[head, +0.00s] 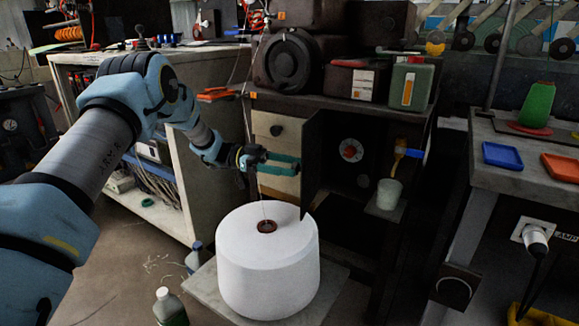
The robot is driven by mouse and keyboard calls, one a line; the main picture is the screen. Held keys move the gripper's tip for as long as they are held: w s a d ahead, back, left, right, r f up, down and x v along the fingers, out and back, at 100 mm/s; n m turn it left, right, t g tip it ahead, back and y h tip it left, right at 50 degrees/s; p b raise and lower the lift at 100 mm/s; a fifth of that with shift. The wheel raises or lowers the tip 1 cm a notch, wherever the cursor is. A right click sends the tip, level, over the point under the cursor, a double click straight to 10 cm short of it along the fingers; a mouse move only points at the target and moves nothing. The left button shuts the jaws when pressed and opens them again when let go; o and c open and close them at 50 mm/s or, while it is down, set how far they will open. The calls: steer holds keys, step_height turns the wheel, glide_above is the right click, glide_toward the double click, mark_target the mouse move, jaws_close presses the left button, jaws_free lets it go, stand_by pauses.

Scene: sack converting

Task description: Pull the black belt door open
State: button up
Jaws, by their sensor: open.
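The black belt door (316,158) is a dark upright panel on the front of the dark cabinet. It stands swung out from the cabinet front, and the recess to its right is exposed. My gripper (296,164) reaches in from the left, with its teal fingers open at the left side of the door. The fingertips are close to the panel; I cannot tell whether they touch it. No handle on the door can be made out.
A red dial (351,150) and a ledge with a pale cup (389,193) are right of the door. A large white thread cone (268,260) stands below my gripper. Cream drawers (278,130) lie behind it. Bottles (169,307) stand on the floor at lower left.

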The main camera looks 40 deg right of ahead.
steer(key=v, duration=1)
steer(key=shift+w+a, duration=0.2)
steer(key=shift+w, duration=0.05)
